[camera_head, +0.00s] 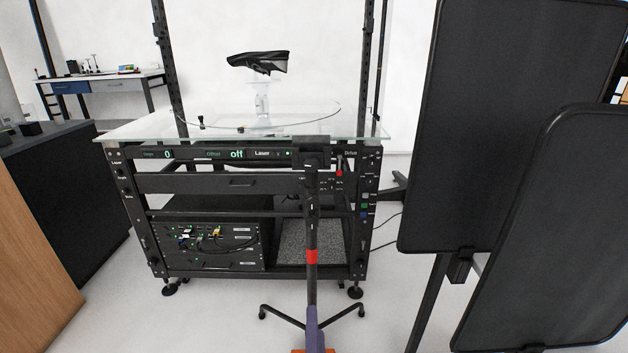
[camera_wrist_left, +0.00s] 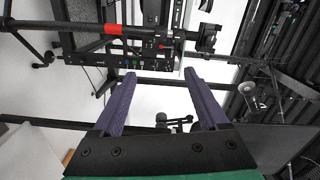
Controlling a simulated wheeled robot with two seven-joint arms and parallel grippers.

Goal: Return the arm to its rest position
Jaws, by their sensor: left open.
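My left gripper (camera_head: 315,322) shows at the bottom centre of the head view, only its purple fingers and an orange-red part at the frame's edge. In the left wrist view, the two purple fingers of this gripper (camera_wrist_left: 159,74) stand well apart with nothing between them. It is in front of the black rack (camera_head: 240,183), low down, and holds nothing. My right gripper is in neither view.
A black stand with a red band (camera_head: 311,257) rises before the rack. A glass top (camera_head: 150,126) carries a black object (camera_head: 262,62) on a clear support. Large black panels (camera_head: 510,130) stand at right; a dark cabinet (camera_head: 65,180) stands left.

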